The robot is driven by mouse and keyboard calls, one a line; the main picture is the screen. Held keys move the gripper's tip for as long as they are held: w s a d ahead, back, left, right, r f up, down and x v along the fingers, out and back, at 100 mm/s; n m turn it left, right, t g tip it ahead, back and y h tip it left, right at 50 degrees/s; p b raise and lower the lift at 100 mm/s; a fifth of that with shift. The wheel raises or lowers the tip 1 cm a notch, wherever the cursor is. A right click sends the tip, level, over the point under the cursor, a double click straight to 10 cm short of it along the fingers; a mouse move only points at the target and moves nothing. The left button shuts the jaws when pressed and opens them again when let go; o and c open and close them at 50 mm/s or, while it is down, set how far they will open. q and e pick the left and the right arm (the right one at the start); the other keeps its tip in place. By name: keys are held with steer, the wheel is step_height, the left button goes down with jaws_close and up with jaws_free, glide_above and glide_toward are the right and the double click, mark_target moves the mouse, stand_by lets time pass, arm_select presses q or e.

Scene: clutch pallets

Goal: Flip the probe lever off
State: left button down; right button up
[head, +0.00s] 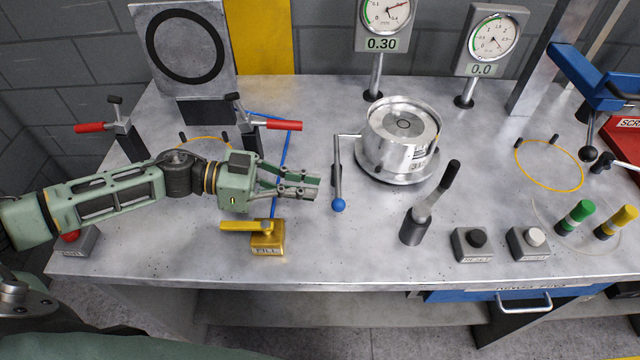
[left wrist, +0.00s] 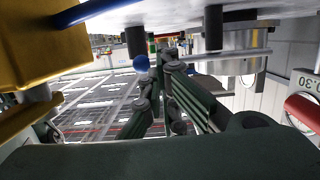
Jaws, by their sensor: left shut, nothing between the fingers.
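The lever that looks like the probe lever is a thin grey rod with a blue ball knob (head: 338,205), hanging toward the front of the bench. A thin arm at its top reaches to the round metal pot (head: 398,148). The blue knob (left wrist: 141,63) also shows in the left wrist view, left of the fingertips. My left gripper (head: 315,187) is shut and empty, its fingertips just left of the rod and slightly behind the knob. Whether they touch it is unclear. My left gripper's fingers (left wrist: 166,62) show in the left wrist view. My right gripper is not in view.
A yellow FILL valve (head: 268,243) stands in front of my left gripper. Red-handled clamps (head: 283,125) stand behind it. A black-handled lever (head: 430,203) and push buttons (head: 472,244) are to the right. Two gauges (head: 493,40) stand at the back.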

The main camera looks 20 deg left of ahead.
mark_target(339, 195)
arm_select(q)
steer(key=shift+x, duration=1.15)
steer(key=shift+w+d+f+p, duration=0.1)
steer(key=shift+d+f+p, duration=0.05)
steer(key=shift+d+p, duration=0.2)
steer(key=shift+d+p, duration=0.15)
steer(key=shift+p, duration=0.2)
steer(key=d+p, duration=0.1)
steer(key=p, duration=0.1)
steer(key=d+p, duration=0.2)
steer(key=shift+r+p, duration=0.35)
steer(key=shift+p, duration=0.05)
steer(key=shift+w+d+p, duration=0.15)
steer(key=shift+d+p, duration=0.1)
steer(key=shift+p, duration=0.05)
steer(key=shift+d+f, duration=0.25)
steer(key=shift+f, duration=0.05)
steer(key=shift+a, duration=0.1)
